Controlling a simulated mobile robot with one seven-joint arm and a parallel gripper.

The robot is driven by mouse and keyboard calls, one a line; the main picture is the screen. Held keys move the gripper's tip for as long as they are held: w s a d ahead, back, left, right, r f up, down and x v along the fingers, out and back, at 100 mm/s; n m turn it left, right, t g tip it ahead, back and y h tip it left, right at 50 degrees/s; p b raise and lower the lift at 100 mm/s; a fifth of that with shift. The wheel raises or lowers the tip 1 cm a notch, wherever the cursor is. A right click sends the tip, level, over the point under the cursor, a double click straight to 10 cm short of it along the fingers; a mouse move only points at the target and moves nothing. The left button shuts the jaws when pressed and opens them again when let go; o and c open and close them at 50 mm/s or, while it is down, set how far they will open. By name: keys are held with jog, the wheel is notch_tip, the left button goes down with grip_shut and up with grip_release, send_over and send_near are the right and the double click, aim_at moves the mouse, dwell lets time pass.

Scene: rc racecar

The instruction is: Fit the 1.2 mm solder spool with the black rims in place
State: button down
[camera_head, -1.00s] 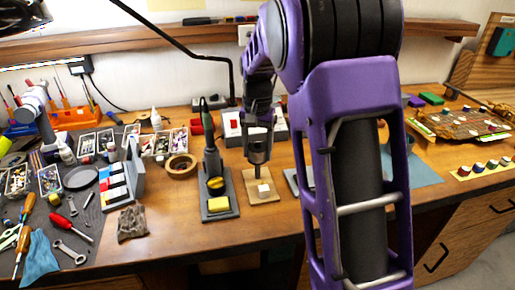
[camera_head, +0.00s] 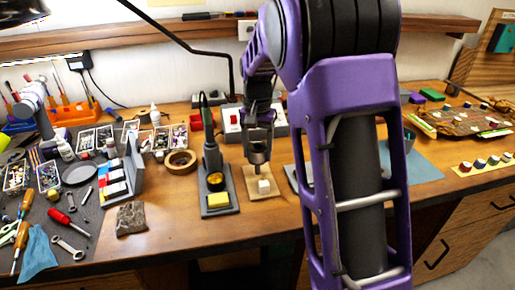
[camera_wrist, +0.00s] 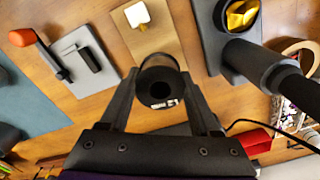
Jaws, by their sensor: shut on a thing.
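My gripper (camera_wrist: 160,78) is shut on a spool (camera_wrist: 158,88) with dark rims, a dark centre hole and a small printed white label. I cannot read the label's size. In the head view, my gripper (camera_head: 258,146) points down with the spool (camera_head: 258,157) between its fingers. The spool looks raised above the bench, close to a tan board (camera_head: 252,192). The tan board (camera_wrist: 172,42) also shows in the wrist view, with a white block-like piece (camera_wrist: 137,14) on it, beyond the spool. The spool's underside is hidden.
A soldering iron stand (camera_head: 217,188) with a yellow sponge (camera_head: 219,199) is close on the board's left. A power unit (camera_head: 238,122) stands behind. A grey plate (camera_wrist: 84,58) and an orange-handled tool (camera_wrist: 22,38) flank the board's other side.

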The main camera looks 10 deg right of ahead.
aim_at(258, 173)
jog(key=shift+f+b, duration=1.1)
jog(key=shift+f, duration=1.05)
jog(key=shift+f, duration=0.2)
jog(key=shift+c, duration=0.2)
grip_release()
jog(key=shift+o, duration=0.2)
jog(key=shift+r, duration=0.15)
jog(key=shift+r+p, duration=3.55)
jog(key=shift+r, duration=0.85)
